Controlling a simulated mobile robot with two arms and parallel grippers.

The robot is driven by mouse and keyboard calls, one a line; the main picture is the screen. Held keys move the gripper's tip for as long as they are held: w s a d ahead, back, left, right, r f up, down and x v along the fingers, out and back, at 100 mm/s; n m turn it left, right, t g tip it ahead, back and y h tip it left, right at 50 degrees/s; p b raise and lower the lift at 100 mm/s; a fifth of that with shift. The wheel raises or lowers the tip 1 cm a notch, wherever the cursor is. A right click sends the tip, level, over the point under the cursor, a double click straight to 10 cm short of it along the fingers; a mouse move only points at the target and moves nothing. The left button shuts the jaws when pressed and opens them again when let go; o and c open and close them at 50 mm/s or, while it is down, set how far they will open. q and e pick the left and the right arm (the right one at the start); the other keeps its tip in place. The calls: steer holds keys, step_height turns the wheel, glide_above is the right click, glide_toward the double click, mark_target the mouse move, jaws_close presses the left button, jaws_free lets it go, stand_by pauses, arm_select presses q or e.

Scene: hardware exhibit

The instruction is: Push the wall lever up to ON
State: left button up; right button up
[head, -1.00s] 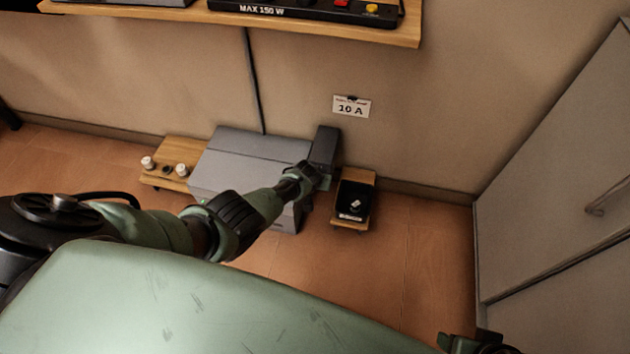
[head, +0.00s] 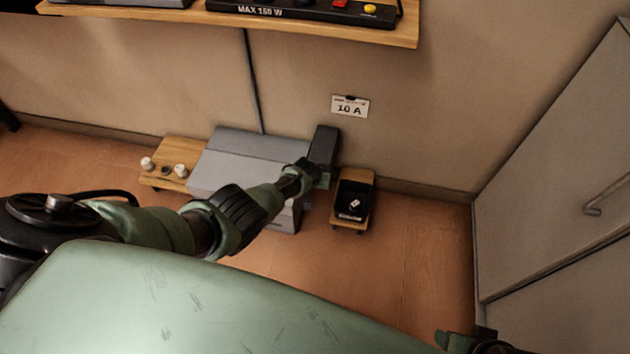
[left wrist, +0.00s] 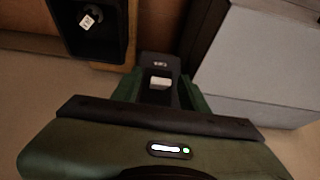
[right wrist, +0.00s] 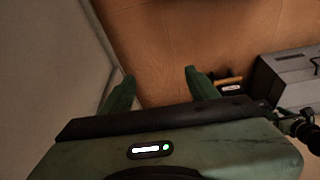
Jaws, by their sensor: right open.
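A dark upright housing (head: 324,145) stands against the wall at the right end of a large grey box. My left gripper (head: 322,181) is at the front of this housing. In the left wrist view, the fingers of my left gripper (left wrist: 160,88) are apart. A dark part with a small label (left wrist: 160,63) and a pale block (left wrist: 160,83) show between them. I cannot tell whether the fingers touch these. The lever's shape and position are not clear in the head view. My right gripper (right wrist: 160,80) is open and empty above the floor.
The grey box (head: 255,145) is left of the housing. A black tray (head: 352,211) with a small white piece sits on a low wooden stand to the right. A "10 A" sign (head: 350,106) hangs above.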

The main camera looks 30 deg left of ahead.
arm_select(q)
steer(key=shift+r, duration=0.1)
arm_select(e)
steer(key=shift+r, duration=0.1)
arm_select(q)
steer(key=a+p+v, duration=0.1)
steer(key=p+v, duration=0.6)
steer(key=shift+s+d, duration=0.15)
steer(key=shift+d, duration=0.4)
arm_select(e)
steer(key=s+f, duration=0.2)
steer(key=f, duration=0.9)
steer(key=s+f+g, duration=0.1)
steer(key=s+f, duration=0.2)
steer(key=f, duration=0.8)
steer(key=shift+s+d, duration=0.25)
steer(key=shift+s, duration=0.1)
arm_select(q)
steer(key=shift+r, duration=0.15)
arm_select(e)
steer(key=shift+f, duration=0.1)
